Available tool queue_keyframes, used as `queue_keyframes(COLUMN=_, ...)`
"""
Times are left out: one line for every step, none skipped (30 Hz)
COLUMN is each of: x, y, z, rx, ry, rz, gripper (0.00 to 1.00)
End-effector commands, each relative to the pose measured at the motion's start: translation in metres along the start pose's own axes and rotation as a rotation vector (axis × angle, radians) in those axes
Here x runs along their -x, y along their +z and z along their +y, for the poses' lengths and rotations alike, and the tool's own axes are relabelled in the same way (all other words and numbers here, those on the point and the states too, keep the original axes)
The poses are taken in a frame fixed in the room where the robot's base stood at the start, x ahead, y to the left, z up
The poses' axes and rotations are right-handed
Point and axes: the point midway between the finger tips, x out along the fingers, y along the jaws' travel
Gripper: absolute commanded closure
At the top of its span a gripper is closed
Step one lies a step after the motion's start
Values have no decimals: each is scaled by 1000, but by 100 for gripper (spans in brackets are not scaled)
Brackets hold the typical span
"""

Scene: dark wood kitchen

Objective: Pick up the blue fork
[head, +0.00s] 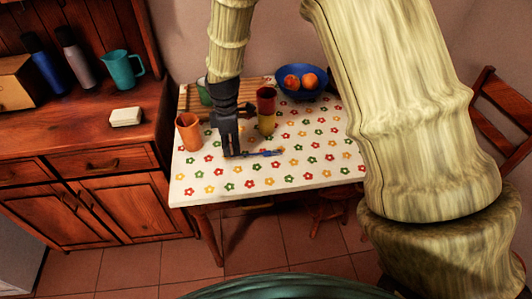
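The blue fork (265,153) lies on or just above the flowered tablecloth of the table (240,185), near its middle. It runs roughly left to right in the head view. My black gripper (231,152) points down at the fork's left end, and its fingertips overlap that end in the picture. The gap between the fingers is too small to make out, so I cannot tell whether they hold the fork.
An orange cup (188,132) stands left of my gripper; a red and yellow cup (266,111) stands behind the fork. A blue bowl (302,92) of fruit and a wooden rack (190,101) are farther back. The table's front is clear. A chair (500,115) stands right.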

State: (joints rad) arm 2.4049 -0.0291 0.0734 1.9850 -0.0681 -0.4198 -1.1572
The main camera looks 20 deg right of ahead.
Motion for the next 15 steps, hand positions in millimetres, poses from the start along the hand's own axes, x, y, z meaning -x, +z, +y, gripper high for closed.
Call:
queue_keyframes(x=-6, y=1, z=0, rx=0, ry=-3, rz=-2, gripper=67)
queue_keyframes(x=-10, y=2, z=0, rx=0, ry=-3, rz=-2, gripper=67)
queue_keyframes(x=-15, y=3, z=0, rx=0, ry=-3, rz=-1, gripper=67)
queue_keyframes(x=-19, y=3, z=0, rx=-1, ry=-3, rz=-1, gripper=67)
queue_keyframes(x=-22, y=4, z=1, rx=-2, ry=-3, rz=-1, gripper=67)
queue_keyframes(x=-27, y=4, z=0, rx=-1, ry=-3, rz=-1, gripper=67)
queue_keyframes(x=-30, y=4, z=0, rx=-1, ry=-3, rz=-1, gripper=67)
queue_keyframes(x=-33, y=4, z=0, rx=-1, ry=-3, rz=-1, gripper=67)
queue_keyframes(x=-36, y=4, z=0, rx=-1, ry=-2, rz=-1, gripper=67)
queue_keyframes(x=-37, y=4, z=1, rx=-1, ry=-2, rz=-1, gripper=67)
queue_keyframes(x=-39, y=4, z=0, rx=-1, ry=-2, rz=-1, gripper=67)
queue_keyframes(x=-40, y=4, z=0, rx=-1, ry=-1, rz=-1, gripper=67)
queue_keyframes(x=-41, y=4, z=0, rx=-1, ry=-1, rz=-1, gripper=67)
queue_keyframes(x=-42, y=4, z=1, rx=-2, ry=-1, rz=-1, gripper=67)
queue_keyframes(x=-42, y=4, z=1, rx=-2, ry=-1, rz=-1, gripper=67)
